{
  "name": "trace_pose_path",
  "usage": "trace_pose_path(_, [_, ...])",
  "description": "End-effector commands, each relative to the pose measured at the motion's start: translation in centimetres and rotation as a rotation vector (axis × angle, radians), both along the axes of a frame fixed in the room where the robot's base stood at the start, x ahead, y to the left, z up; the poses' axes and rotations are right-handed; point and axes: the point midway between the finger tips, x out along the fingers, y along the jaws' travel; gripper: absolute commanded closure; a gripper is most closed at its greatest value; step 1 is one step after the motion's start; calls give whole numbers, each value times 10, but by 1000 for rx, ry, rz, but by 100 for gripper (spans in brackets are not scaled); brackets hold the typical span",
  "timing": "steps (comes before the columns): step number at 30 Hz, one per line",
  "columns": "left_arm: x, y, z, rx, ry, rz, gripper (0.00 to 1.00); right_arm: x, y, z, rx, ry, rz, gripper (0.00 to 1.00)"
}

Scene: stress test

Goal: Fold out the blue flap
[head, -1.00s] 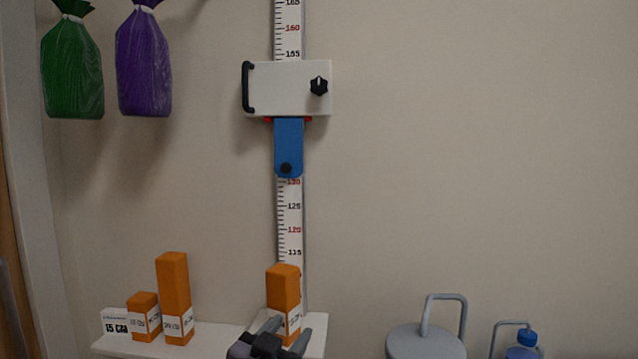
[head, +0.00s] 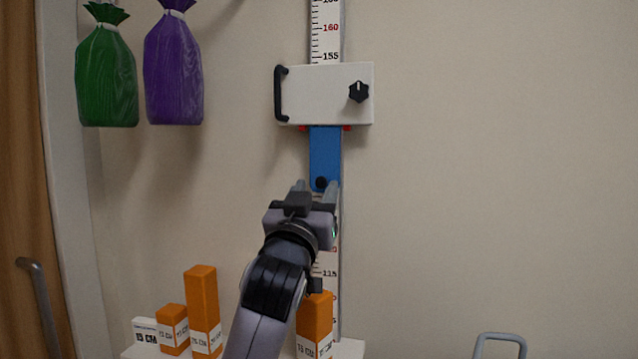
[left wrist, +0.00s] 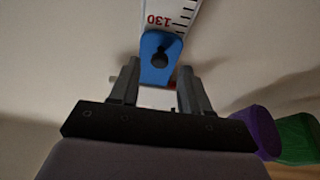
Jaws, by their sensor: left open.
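The blue flap (head: 324,155) hangs straight down, flat along the ruler, below a white box (head: 335,95) with a black handle and a black knob. A dark round knob (head: 320,183) sits near the flap's lower end. My left gripper (head: 316,188) is open, with its fingertips at the flap's lower end in the head view. In the left wrist view the flap (left wrist: 155,72) and its knob (left wrist: 159,60) show between and just beyond the open fingers (left wrist: 157,72). I cannot tell whether a finger touches the flap. My right gripper is not in view.
The ruler (head: 326,30) runs up the wall. Orange blocks (head: 203,300) with labels stand on a low white shelf (head: 350,349). Green (head: 106,80) and purple (head: 173,70) bags hang at upper left. The wall to the right is bare.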

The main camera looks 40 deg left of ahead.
Motion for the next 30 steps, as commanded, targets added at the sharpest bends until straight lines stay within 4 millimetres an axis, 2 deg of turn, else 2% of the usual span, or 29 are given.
trace_pose_path(6, [14,7,7,0,1,-1,53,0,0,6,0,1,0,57])
trace_pose_path(15, [15,8,6,0,1,-2,53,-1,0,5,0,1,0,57])
trace_pose_path(19, [15,8,6,0,1,-2,96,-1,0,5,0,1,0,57])
trace_pose_path(20, [15,8,6,0,1,-2,100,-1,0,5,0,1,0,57])
trace_pose_path(30, [19,8,6,-5,10,-1,100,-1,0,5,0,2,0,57])
